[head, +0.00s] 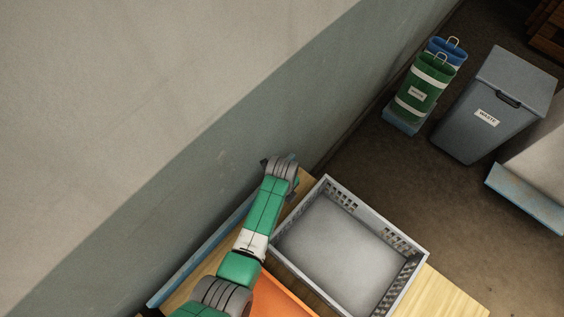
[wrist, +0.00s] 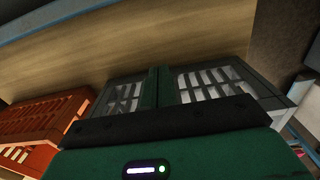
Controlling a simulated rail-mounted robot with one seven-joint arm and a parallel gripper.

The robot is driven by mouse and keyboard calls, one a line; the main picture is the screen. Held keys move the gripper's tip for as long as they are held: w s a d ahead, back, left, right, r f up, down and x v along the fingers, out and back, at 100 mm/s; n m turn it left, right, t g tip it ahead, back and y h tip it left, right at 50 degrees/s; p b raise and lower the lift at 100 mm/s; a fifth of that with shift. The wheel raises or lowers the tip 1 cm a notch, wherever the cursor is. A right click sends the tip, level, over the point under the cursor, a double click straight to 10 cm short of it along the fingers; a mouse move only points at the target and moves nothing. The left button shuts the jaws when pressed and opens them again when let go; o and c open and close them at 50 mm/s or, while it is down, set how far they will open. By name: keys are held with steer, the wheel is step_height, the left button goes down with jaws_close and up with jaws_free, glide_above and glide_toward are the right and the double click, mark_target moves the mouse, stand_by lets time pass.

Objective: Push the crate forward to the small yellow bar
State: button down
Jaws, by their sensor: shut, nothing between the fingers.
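The grey crate (head: 341,194) sits on the wooden table in the head view, with a plain pale grey surface inside it. In the wrist view its slatted wall (wrist: 205,84) shows on both sides of my fingers. My gripper (wrist: 156,76) is shut and empty, close in front of that wall. I cannot tell whether it touches the crate. In the head view my arm reaches along the crate's left side and its fingers are hidden. I do not see the small yellow bar in either view.
An orange crate (head: 279,294) lies beside the grey crate, and also shows in the wrist view (wrist: 41,118). Bare tabletop (head: 446,296) shows at the lower right. A wall runs close along the left. Bins (head: 486,113) stand on the floor beyond.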

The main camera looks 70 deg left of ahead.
steer(key=shift+w+d+f+p, duration=0.2)
steer(key=shift+w+d, duration=0.1)
steer(key=shift+d, duration=0.3)
steer(key=shift+w+d+f+p, duration=0.1)
steer(key=shift+w+d+p, duration=0.2)
steer(key=shift+d, duration=0.3)
steer(key=shift+w+d+f+p, duration=0.15)
steer(key=shift+w+d, duration=0.15)
steer(key=shift+d, duration=0.3)
